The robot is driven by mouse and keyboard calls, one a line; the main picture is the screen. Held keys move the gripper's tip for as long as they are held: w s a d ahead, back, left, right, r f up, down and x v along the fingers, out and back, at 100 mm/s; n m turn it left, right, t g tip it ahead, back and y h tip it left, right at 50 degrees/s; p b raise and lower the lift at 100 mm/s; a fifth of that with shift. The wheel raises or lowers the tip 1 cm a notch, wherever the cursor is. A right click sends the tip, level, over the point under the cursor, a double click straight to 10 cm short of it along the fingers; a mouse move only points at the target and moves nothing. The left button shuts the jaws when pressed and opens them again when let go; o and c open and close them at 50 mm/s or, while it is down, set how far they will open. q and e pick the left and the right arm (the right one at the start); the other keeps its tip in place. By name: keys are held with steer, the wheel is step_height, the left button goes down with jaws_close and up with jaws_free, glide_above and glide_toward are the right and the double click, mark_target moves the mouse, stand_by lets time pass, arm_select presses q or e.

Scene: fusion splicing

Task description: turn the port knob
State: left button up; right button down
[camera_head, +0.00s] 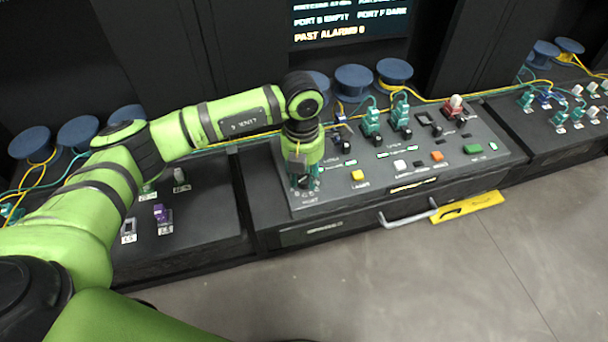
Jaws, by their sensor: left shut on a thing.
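My left gripper (304,183) points down at the front left corner of the grey control panel (345,196). It is shut on the port knob, which the fingers and wrist hide almost wholly. Small white lettering is on the panel just in front of the fingers. I cannot tell which way the knob points. My right gripper is not in view.
The panel bears a yellow button (358,175), a white button (400,165), an orange button (437,156), a green button (473,149), a red switch (453,107) and teal plugs with cables.

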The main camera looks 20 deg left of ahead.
mark_target(302, 178)
arm_select(q)
steer(key=shift+s+f+n+b, duration=0.15)
steer(key=shift+n+b, duration=0.9)
steer(key=shift+n, duration=0.95)
steer(key=o, duration=1.1)
steer(key=shift+o, duration=0.2)
steer(key=shift+r, duration=0.6)
step_height(302, 178, up, 11)
steer(key=shift+a, duration=0.2)
